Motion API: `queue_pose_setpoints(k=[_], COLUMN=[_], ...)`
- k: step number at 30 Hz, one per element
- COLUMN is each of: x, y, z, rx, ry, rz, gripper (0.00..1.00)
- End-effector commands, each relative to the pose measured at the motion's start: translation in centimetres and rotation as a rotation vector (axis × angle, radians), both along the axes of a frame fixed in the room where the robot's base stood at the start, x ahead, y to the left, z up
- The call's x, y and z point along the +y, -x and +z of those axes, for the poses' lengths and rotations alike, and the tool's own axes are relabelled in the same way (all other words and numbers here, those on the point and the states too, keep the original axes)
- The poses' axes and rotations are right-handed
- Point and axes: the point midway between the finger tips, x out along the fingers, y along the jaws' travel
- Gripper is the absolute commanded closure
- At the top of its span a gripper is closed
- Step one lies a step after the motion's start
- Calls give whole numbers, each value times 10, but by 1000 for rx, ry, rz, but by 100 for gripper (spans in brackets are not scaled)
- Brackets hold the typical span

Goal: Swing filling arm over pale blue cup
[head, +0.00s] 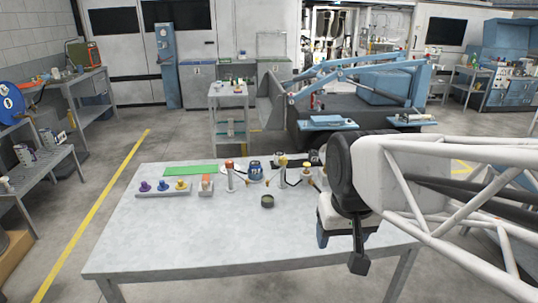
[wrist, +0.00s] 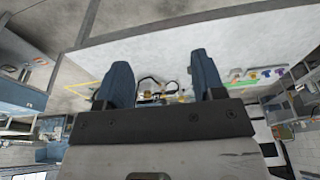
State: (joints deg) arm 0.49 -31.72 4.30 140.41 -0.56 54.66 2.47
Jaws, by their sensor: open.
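My gripper (wrist: 160,75) is open, with its two blue fingers apart and nothing between their tips in the wrist view. In the head view it is over the right part of the grey table (head: 190,245), partly hidden by my arm. A post with a red top (head: 229,176) and a post with a yellow top (head: 282,171) stand near the table's back edge; short arms reach out from them. I cannot tell which is the filling arm. A small dark round cup (head: 267,201) sits in front of them. No cup is clearly pale blue; my arm may hide one.
A blue reel-like thing (head: 255,170) stands between the posts. At the back left are a rack with purple, blue and yellow knobs (head: 163,187), an orange-topped block (head: 206,186) and a green mat (head: 190,170). The table's front and left are clear.

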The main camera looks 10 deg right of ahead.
Motion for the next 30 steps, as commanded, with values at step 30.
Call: queue_pose_setpoints(k=[30], x=[-3], y=[-251], z=[45], rx=[82], ry=[-26], rz=[-128], gripper=[37])
